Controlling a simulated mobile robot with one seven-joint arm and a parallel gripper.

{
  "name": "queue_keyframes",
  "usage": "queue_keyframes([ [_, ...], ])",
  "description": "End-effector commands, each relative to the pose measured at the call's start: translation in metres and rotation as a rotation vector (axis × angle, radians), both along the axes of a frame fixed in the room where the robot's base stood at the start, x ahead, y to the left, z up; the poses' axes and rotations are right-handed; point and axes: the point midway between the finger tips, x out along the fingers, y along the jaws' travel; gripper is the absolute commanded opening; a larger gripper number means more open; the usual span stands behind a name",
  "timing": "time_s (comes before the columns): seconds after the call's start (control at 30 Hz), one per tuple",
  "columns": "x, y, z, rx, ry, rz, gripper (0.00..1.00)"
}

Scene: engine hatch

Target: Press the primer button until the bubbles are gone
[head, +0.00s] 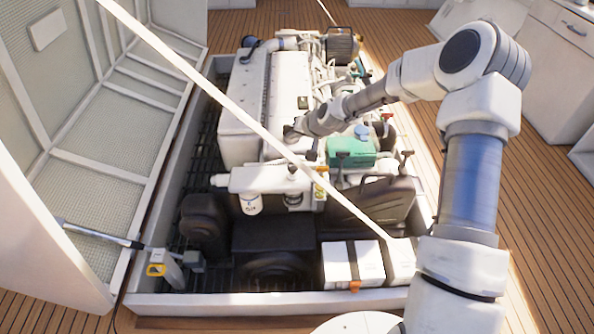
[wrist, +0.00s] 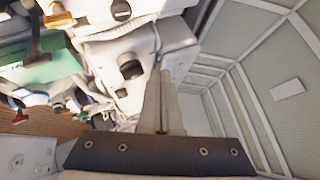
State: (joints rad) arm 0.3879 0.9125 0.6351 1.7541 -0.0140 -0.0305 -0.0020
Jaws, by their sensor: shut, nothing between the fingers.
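My gripper (wrist: 163,76) is shut and empty in the wrist view, its fingers together in front of the white engine parts. In the head view its dark end (head: 292,133) is above the near end of the engine, behind the pale diagonal strut. A white filter (head: 250,203) with a label hangs at the engine's near end, with a second, darker-bodied unit (head: 293,200) beside it. In the wrist view a round black cap (wrist: 131,69) is on a white housing left of the fingertips. I cannot tell whether it is the primer button. No bubbles can be made out.
The white engine (head: 245,110) sits in a floor hatch. The raised hatch lid (head: 120,120) is at the left, and a pale strut (head: 185,68) crosses in front of the engine. A green box (head: 351,152) and a white battery box (head: 352,263) are nearby.

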Motion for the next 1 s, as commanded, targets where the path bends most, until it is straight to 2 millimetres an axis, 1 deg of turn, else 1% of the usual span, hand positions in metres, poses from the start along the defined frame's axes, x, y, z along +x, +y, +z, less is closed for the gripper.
queue_keyframes([
  [0.03,0.003,0.001,-0.012,0.018,0.0,-0.011,0.0],
  [0.17,0.009,0.002,-0.022,0.044,-0.005,-0.031,0.0],
  [0.73,0.011,0.002,-0.029,0.053,-0.006,-0.037,0.0],
  [0.87,0.011,0.003,-0.037,0.053,-0.005,-0.037,0.0],
  [1.0,0.011,0.003,-0.053,0.053,-0.005,-0.037,0.0],
])
